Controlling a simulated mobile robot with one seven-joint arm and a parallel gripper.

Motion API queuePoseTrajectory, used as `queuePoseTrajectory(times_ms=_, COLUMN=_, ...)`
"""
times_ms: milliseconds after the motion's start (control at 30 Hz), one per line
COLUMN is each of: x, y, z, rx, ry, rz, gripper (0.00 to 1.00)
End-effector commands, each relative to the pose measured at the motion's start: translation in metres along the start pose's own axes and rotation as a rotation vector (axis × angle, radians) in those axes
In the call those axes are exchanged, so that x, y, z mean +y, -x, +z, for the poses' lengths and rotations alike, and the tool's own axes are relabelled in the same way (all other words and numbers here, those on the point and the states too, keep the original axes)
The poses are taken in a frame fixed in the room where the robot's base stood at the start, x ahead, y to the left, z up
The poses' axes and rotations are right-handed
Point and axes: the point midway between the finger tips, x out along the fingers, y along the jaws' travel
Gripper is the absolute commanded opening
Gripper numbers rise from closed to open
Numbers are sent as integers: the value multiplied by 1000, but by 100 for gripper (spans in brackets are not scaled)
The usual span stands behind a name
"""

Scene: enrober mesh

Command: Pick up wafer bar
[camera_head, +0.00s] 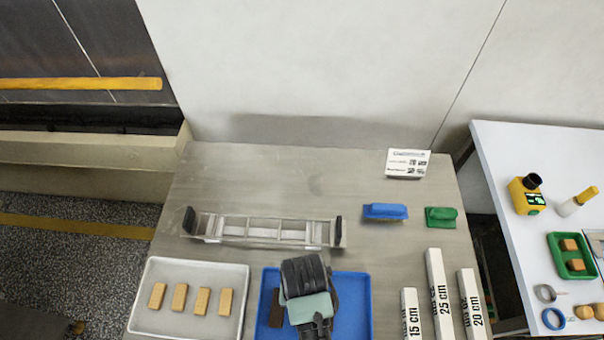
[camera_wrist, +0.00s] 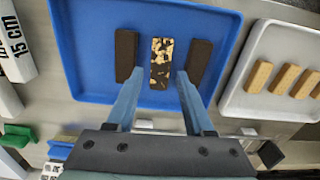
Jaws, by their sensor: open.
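The blue tray (camera_head: 356,290) stands at the front middle of the table, and it fills the upper middle of the wrist view (camera_wrist: 85,80). In it lie a left dark bar (camera_wrist: 126,55), a speckled brown-and-cream bar (camera_wrist: 161,63) and a right dark bar (camera_wrist: 199,62). Several tan bars (camera_head: 180,298) lie in a row in the white tray (camera_head: 196,270). I cannot tell which kind is the wafer bar. My gripper (camera_wrist: 160,80) is open over the blue tray, its fingers either side of the speckled bar's near end. Contact cannot be told. In the head view my arm hides most bars there.
A long metal frame (camera_head: 262,231) with dark end grips lies behind the trays. A blue-handled tool (camera_head: 385,211), a green-handled tool (camera_head: 441,216) and a card (camera_head: 408,163) are further right. Several white length-marked blocks (camera_head: 438,290) stand right of the blue tray.

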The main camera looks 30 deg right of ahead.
Motion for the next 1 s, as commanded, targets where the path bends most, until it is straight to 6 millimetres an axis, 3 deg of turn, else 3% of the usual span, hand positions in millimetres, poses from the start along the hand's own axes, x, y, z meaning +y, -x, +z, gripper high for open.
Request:
queuePoseTrajectory(times_ms=400, x=-2, y=-45, z=-2, rx=-2, ry=0, rz=1, gripper=52)
queuePoseTrajectory(times_ms=733, x=-2, y=-51, z=-2, rx=0, ry=0, rz=0, gripper=52)
queuePoseTrajectory(times_ms=1000, x=-2, y=-50, z=-2, rx=0, ry=0, rz=0, gripper=6)
